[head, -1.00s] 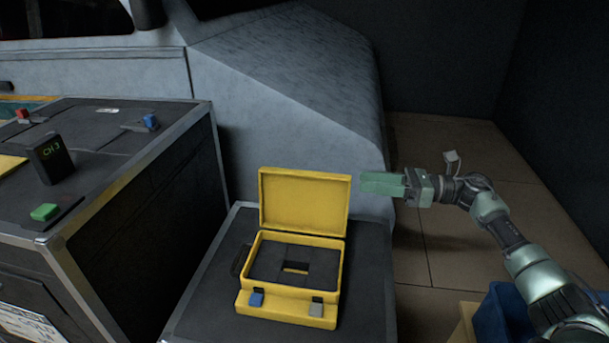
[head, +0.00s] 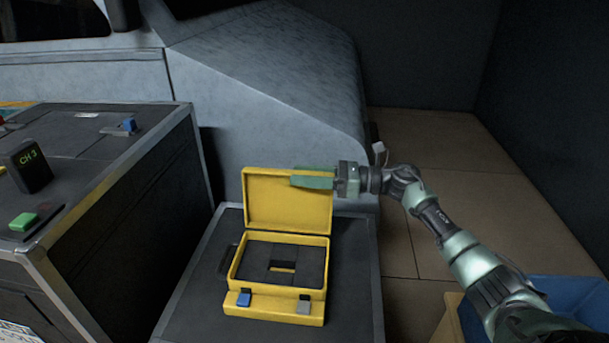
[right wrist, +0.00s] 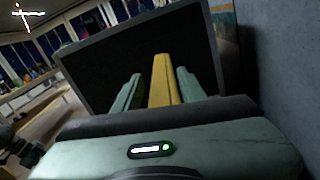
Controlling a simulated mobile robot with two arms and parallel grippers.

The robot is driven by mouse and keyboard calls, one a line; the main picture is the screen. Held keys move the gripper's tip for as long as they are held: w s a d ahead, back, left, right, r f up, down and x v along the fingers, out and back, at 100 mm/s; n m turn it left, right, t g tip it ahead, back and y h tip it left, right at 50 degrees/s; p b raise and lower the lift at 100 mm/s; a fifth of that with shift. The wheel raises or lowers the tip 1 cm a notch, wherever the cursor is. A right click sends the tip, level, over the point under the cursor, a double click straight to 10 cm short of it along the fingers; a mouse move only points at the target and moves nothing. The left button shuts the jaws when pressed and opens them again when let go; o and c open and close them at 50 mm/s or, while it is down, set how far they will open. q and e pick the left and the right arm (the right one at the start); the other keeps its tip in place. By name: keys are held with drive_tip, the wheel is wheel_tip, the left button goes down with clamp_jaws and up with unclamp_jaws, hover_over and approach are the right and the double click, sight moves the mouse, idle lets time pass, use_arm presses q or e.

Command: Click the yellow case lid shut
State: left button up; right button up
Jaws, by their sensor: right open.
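The yellow case (head: 273,313) sits on a dark flat-topped box. Its lid (head: 280,210) stands upright at the back, open. The case has dark foam with a slot, a blue latch (head: 244,299) and a grey latch (head: 304,306) at the front. My right gripper (head: 312,178) is open at the lid's upper right edge, one green finger in front of the lid. In the right wrist view the yellow lid edge (right wrist: 162,82) lies between the two green fingers, closer to the right one; contact is unclear. My left gripper is not in view.
A larger dark case (head: 120,215) on the left holds a CH 3 unit (head: 30,165) and a green button (head: 23,221). A pale sloped bodywork panel (head: 270,90) rises behind. A blue bin (head: 570,300) stands at lower right. Floor on the right is open.

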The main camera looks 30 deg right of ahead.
clamp_jaws()
drive_tip(key=shift+f, duration=0.1)
idle(1.2)
